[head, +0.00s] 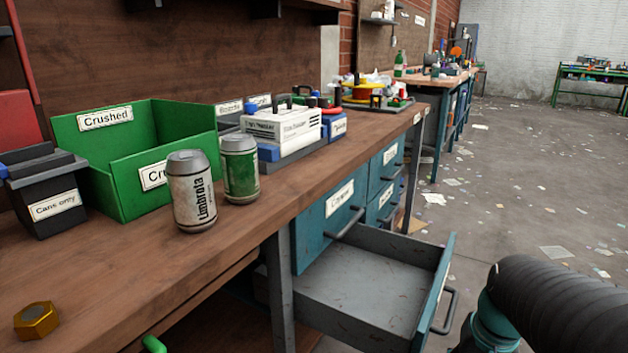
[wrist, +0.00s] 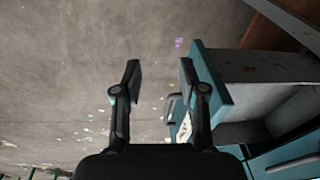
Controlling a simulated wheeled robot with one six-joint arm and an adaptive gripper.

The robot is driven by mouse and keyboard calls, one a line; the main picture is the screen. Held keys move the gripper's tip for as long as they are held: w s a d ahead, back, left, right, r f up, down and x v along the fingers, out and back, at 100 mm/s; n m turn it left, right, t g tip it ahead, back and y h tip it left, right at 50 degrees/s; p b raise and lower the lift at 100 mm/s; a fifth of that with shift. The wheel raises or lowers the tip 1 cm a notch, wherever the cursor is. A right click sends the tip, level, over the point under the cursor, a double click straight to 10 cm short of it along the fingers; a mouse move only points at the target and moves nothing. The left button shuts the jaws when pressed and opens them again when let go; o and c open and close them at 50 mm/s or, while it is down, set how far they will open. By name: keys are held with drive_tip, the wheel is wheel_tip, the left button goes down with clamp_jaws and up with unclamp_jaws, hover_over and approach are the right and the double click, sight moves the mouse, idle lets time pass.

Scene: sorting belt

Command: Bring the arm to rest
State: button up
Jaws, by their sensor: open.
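My gripper (wrist: 158,80) shows in the wrist view with its two fingers apart and nothing between them. Bare floor lies behind the fingers. The open drawer's teal front (wrist: 210,78) is close beside the right finger in that view; I cannot tell whether they touch. In the head view my arm shows at the lower right, to the right of the open drawer (head: 350,285), and the gripper itself is out of sight there. The drawer looks empty.
On the bench (head: 110,270) stand a white can (head: 193,195), a green can (head: 240,170), a green bin marked Crushed (head: 105,175) and a black box marked Cans only (head: 45,195). A brass nut (head: 36,320) lies at the near left. Paper scraps litter the open floor (head: 530,190).

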drive_tip(key=s+a+r+n+t+p, duration=0.3)
drive_tip(key=s+a+r+n, duration=0.1)
drive_tip(key=a+r, duration=0.6)
drive_tip(key=shift+s+r+n+t+p, duration=0.3)
drive_tip(key=shift+r+n+t+p, duration=0.1)
drive_tip(key=shift+r+n, duration=0.15)
